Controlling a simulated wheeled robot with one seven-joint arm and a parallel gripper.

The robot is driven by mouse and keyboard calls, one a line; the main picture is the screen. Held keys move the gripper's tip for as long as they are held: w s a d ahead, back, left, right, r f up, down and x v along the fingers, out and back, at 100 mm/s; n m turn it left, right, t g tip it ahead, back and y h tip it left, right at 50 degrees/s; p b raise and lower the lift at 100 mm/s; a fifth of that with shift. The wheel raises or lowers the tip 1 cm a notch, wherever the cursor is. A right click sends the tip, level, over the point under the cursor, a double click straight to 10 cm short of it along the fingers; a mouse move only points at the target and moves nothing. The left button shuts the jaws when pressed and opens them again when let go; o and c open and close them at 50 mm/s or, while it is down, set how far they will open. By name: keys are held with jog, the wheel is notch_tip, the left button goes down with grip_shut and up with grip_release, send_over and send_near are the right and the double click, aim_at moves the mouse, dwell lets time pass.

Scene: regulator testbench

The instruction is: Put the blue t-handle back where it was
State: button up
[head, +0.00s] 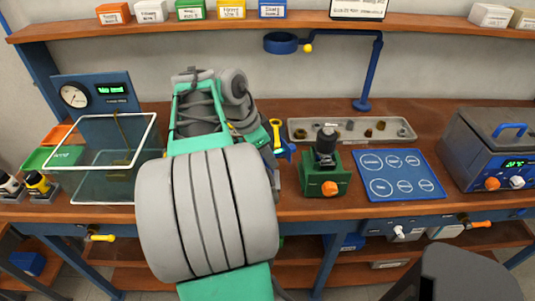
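A small blue piece (287,152), possibly the blue t-handle, shows just right of my arm at the middle of the bench. A yellow piece (276,133) with a rounded upper end stands right beside it; I cannot tell whether the two are joined. My large grey and green arm fills the centre-left and hides the bench behind it. My gripper's fingers cannot be made out, so I cannot tell whether they hold the blue piece. Tools with a yellow handle (102,238), a white handle (399,232) and an orange handle (480,224) are at the bench's front edge.
A green block with a dark upright cylinder (326,151) stands right of the arm. Beyond are a grey parts tray (298,133), a blue mat with white circles (398,155) and a grey machine (488,150). A clear-walled box (105,180) and a gauge panel (97,105) stand left.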

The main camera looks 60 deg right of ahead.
jog(key=shift+r, duration=0.1)
jog(key=p+v, duration=0.4)
jog(key=v, duration=0.9)
jog(key=w+a+f+n+t, duration=0.3)
jog(key=w+a+f+n, duration=0.1)
jog(key=w+a+n, duration=0.5)
jog(key=w+a+f+n+t+y, duration=0.1)
jog(key=a+f+n, duration=0.3)
jog(key=a+n, duration=0.4)
jog(key=w+a+f+n+t+y, duration=0.2)
jog(key=a+f+n, duration=0.2)
jog(key=a+n, duration=0.5)
jog(key=a, duration=0.8)
jog(key=shift+w, duration=0.35)
